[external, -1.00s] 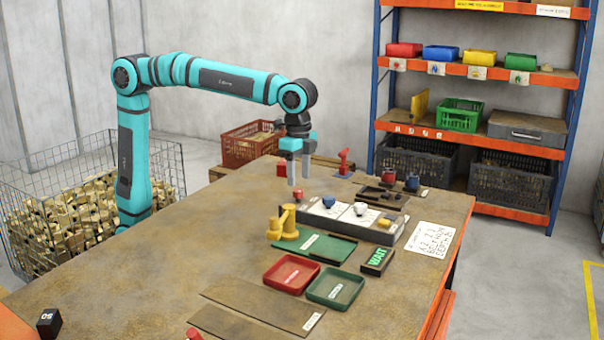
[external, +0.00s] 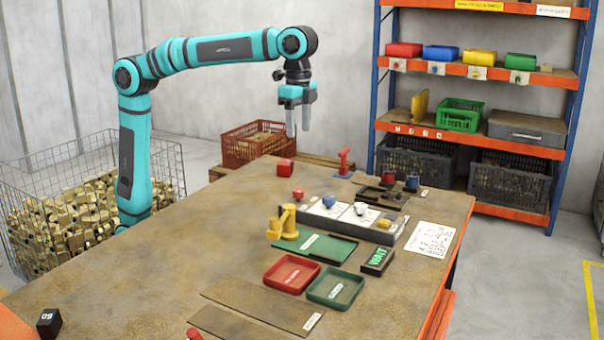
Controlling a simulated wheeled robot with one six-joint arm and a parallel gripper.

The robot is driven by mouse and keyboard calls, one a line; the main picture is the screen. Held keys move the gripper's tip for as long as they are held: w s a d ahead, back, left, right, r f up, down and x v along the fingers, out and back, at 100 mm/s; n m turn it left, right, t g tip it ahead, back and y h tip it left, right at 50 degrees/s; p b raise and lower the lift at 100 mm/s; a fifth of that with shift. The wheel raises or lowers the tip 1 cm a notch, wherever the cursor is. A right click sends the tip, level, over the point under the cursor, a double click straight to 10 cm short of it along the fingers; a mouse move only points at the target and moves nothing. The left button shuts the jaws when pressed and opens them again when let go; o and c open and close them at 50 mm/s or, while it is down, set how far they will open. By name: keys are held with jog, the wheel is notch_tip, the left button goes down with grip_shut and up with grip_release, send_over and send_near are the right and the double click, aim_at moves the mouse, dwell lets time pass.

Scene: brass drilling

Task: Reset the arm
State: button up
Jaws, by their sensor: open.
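My gripper (external: 298,120) hangs with its fingers pointing down, high above the far side of the workbench (external: 140,278). The fingers are apart and nothing is between them. My teal arm reaches right from its upright column at the bench's left edge. Below the gripper, a red block (external: 285,169) sits near the far edge of the bench. The gripper touches nothing on the bench.
A grey fixture (external: 375,232) holding several coloured pieces stands on the right, beside a yellow device (external: 283,222). A red tray (external: 291,274) and a green tray (external: 336,288) lie in front. A shelf rack (external: 461,147) stands behind. The bench's left part is mostly clear.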

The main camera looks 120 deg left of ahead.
dwell(0.3)
jog(key=s+d+t, duration=0.4)
jog(key=s+t, duration=0.4)
jog(key=s, duration=0.8)
jog(key=s+d+n+t, duration=0.1)
jog(key=s+d+t, duration=0.3)
jog(key=s+t, duration=0.5)
jog(key=s, duration=0.7)
jog(key=shift+f, duration=0.15)
jog(key=shift+o, duration=0.2)
dwell(1.0)
